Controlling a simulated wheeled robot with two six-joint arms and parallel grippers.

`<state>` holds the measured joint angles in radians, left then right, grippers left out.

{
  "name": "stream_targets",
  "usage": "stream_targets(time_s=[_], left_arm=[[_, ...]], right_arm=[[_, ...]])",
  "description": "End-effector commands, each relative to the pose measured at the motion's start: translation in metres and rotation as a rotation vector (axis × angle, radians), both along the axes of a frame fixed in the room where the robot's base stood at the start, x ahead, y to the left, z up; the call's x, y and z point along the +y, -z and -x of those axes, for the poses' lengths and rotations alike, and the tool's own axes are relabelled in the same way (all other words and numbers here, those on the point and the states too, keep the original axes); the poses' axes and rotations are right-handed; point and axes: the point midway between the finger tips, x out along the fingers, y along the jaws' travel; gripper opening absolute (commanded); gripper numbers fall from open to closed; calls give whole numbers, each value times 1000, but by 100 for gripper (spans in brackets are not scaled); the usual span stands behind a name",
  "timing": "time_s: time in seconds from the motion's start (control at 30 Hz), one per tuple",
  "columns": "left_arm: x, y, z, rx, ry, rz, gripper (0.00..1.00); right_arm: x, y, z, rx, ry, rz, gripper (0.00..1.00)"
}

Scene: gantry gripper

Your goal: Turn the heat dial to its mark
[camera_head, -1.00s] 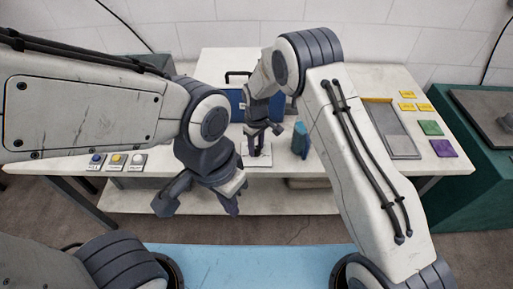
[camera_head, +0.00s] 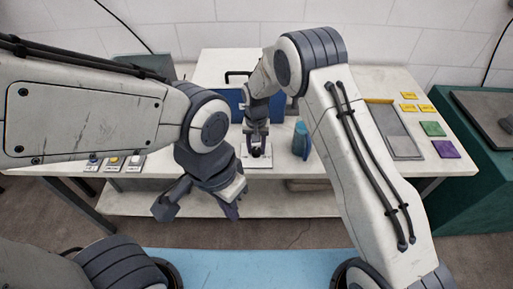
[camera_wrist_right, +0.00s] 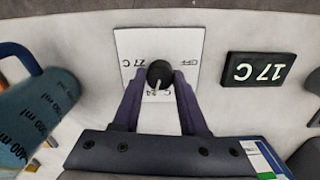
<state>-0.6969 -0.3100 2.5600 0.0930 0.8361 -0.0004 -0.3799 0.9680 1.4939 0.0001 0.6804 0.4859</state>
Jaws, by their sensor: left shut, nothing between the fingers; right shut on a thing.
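The heat dial is a round black knob (camera_wrist_right: 159,72) with a white pointer line, on a white plate (camera_wrist_right: 190,42) with printed marks. In the right wrist view the marks appear upside down: OFF, 27 C and a partly hidden 24 C. The pointer line faces the fingers, close to the 24 C mark. My right gripper (camera_wrist_right: 159,88) is shut on the knob, one purple finger on each side; it also shows in the head view (camera_head: 257,148). A black display (camera_wrist_right: 257,71) beside the plate reads 17 C. My left gripper (camera_head: 232,209) is shut and empty, in front of the table.
A blue bottle (camera_head: 301,140) with ml markings stands just right of the dial. A blue box (camera_head: 236,100) with a handle is behind it. Several buttons (camera_head: 114,162) are at the table's left. A grey tray (camera_head: 397,133) and coloured cards (camera_head: 432,128) are at the right.

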Motion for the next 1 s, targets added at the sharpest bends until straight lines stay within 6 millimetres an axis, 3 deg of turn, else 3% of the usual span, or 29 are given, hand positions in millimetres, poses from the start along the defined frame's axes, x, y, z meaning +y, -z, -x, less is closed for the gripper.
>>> stream_targets(time_s=[0.4,0.97,1.0], left_arm=[[0,2,0,0,0,0,0],[0,2,0,0,0,0,0],[0,2,0,0,0,0,0]], right_arm=[[0,-1,-1,-3,194,-2,0],[0,-2,-1,-4,222,-1,0],[0,-2,-2,-4,222,-1,54]])
